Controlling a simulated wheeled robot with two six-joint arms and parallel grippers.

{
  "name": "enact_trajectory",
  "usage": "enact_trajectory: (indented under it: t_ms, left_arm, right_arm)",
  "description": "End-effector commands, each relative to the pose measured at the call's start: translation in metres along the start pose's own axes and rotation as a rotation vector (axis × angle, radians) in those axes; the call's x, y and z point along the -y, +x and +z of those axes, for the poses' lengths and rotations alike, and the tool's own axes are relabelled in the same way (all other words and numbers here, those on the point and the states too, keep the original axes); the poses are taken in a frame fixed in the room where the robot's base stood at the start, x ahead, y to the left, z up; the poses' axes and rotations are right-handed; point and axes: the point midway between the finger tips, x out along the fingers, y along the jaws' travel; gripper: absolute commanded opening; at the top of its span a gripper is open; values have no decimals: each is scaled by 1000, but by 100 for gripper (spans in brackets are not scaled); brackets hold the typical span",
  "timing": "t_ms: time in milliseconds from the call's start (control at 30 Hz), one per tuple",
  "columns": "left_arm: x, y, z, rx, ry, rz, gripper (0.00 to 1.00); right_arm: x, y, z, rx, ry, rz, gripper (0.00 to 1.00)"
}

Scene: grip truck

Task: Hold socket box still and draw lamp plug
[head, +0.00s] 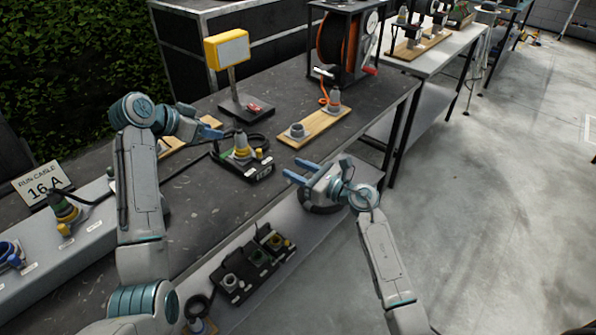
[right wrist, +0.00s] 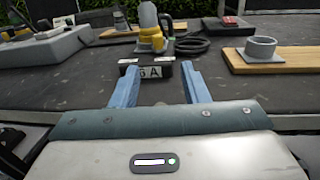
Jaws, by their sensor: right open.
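The dark socket box (head: 248,172) stands on the table between my grippers; it also shows in the right wrist view (right wrist: 152,72) with a white label ending in A. A yellow and grey plug (head: 241,147) stands upright in it and shows in the right wrist view (right wrist: 150,38). The yellow-framed lamp (head: 228,50) stands behind on a post. My right gripper (head: 289,170) is open and empty to the right of the box; its fingers (right wrist: 160,86) point toward the box, apart from it. My left gripper (head: 212,132) is behind and left of the box; its fingers are not clear.
A wooden board with a grey ring (head: 297,130) lies behind my right gripper. A black cable coil (right wrist: 192,46) lies next to the plug. A cable reel (head: 338,45) stands at the back. Left is a grey ledge with plugs and a sign (head: 43,184). Sockets (head: 258,256) sit below the table.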

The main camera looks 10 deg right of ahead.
Motion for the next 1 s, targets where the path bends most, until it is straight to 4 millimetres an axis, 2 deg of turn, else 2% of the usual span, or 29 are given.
enact_trajectory:
  t_ms: [167, 633, 800, 1000]
  left_arm:
    - [0, 0, 0, 0, 0, 0, 36]
    - [0, 0, 0, 0, 0, 0, 36]
    - [0, 0, 0, 0, 0, 0, 36]
    - [0, 0, 0, 0, 0, 0, 36]
  right_arm:
    - [-4, 12, -1, -9, -27, 6, 41]
    - [-4, 91, -2, -8, -21, 5, 41]
    - [-4, 104, -2, -8, -23, 4, 41]
    - [-4, 108, -3, -9, -22, 4, 41]
